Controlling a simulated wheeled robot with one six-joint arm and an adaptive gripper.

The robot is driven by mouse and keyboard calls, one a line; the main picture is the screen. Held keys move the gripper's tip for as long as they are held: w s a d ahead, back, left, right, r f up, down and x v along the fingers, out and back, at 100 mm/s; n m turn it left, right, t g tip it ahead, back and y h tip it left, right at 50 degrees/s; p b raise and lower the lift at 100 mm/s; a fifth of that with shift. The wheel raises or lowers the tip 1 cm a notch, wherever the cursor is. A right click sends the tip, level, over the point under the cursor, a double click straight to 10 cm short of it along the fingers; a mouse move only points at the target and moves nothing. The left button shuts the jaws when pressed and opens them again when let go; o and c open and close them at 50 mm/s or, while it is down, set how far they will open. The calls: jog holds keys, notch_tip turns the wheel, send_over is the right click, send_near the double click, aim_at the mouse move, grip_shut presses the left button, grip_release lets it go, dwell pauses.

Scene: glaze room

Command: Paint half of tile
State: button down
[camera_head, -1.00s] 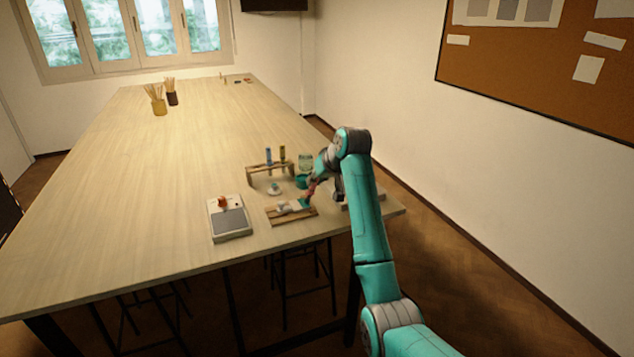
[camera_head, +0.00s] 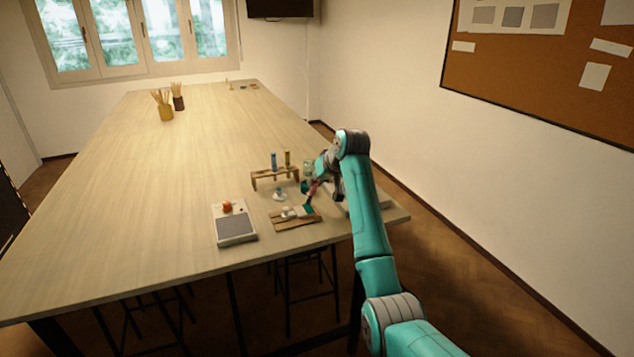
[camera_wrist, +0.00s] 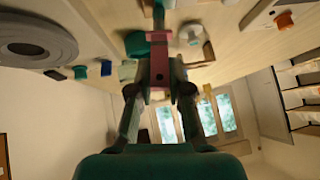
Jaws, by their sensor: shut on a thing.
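My gripper (camera_head: 316,186) is shut on a brush with a pink-red handle (camera_wrist: 158,68). The brush points down at the right end of a pale tile (camera_head: 292,212), which lies on a wooden board (camera_head: 284,226) near the table's front edge. A teal patch shows at that end of the tile; I cannot tell whether it is glaze or the bristles, or whether the bristles touch. A teal cup (camera_head: 305,187) stands just behind, partly covered by my gripper; it also shows in the wrist view (camera_wrist: 136,44). The tile is not clear in the wrist view.
A wooden rack (camera_head: 262,180) with a blue and a yellow tube stands behind the board. A small white dish (camera_head: 279,195) is in front of it. A scale-like device (camera_head: 235,228) with an orange knob sits left. A grey round disc (camera_wrist: 35,40) shows in the wrist view. The table's left is clear.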

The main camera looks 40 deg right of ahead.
jog(key=shift+r, duration=0.15)
jog(key=shift+r, duration=2.9)
